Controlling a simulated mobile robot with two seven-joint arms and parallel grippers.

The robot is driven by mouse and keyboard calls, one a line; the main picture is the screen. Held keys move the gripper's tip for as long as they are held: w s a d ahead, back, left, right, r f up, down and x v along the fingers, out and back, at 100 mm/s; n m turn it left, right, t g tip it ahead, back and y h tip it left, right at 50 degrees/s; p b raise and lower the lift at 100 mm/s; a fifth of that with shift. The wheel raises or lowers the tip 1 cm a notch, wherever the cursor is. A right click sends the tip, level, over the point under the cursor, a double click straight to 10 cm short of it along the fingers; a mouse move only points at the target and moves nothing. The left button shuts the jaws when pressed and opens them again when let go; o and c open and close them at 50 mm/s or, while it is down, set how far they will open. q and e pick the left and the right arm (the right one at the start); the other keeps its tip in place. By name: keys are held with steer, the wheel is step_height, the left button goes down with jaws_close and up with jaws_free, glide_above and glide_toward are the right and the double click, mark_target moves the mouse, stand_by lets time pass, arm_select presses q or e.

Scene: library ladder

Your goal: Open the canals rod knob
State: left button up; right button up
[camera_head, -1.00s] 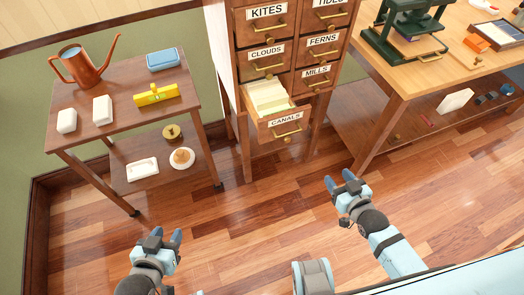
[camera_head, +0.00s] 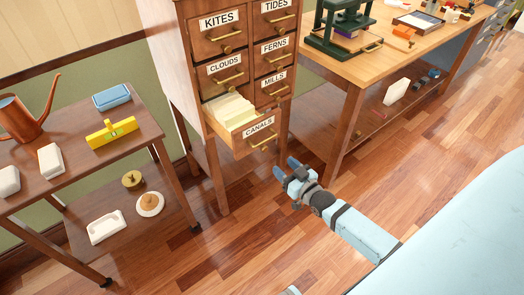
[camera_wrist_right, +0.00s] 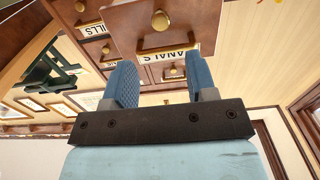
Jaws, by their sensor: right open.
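The CANALS drawer (camera_head: 255,140) is pulled out of the wooden card cabinet, with cream cards inside. Its front has a label, a brass pull handle (camera_head: 262,138) and a small round brass rod knob (camera_head: 265,149) below the handle. In the right wrist view, which looks upside down, the rod knob (camera_wrist_right: 160,20) shows above the handle (camera_wrist_right: 165,49). My right gripper (camera_head: 286,168) is open and empty, below and to the right of the drawer front, apart from it. In its wrist view the knob lies beyond the gap between the fingers (camera_wrist_right: 160,66).
A wooden cart (camera_head: 140,125) with a watering can, a yellow level and white blocks stands at left. A workbench (camera_head: 372,58) with a green press stands at right, with a lower shelf. Other labelled drawers (camera_head: 228,72) are shut. Floor between is clear.

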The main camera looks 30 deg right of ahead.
mark_target(266, 149)
steer(key=w, duration=0.3)
steer(key=w+b, duration=0.1)
steer(key=w, duration=0.2)
steer(key=w+a, duration=0.1)
steer(key=w, duration=0.2)
steer(key=shift+w, duration=0.75)
arm_select(q)
steer(key=shift+w, duration=0.15)
steer(key=shift+f, duration=0.1)
arm_select(e)
jaws_close()
steer(key=shift+s, duration=0.2)
steer(key=s+p, duration=0.2)
steer(key=s, duration=0.1)
steer(key=s+p, duration=0.1)
steer(key=s, duration=0.1)
steer(key=shift+d+r+p, duration=0.15)
steer(key=shift+d+p, duration=0.1)
steer(key=shift+p, duration=0.05)
steer(key=shift+s, duration=0.25)
arm_select(q)
steer(key=shift+s+a+f+g, duration=0.15)
steer(key=shift+s+a+g, duration=0.15)
steer(key=shift+a, duration=0.15)
arm_select(e)
steer(key=shift+f, duration=0.2)
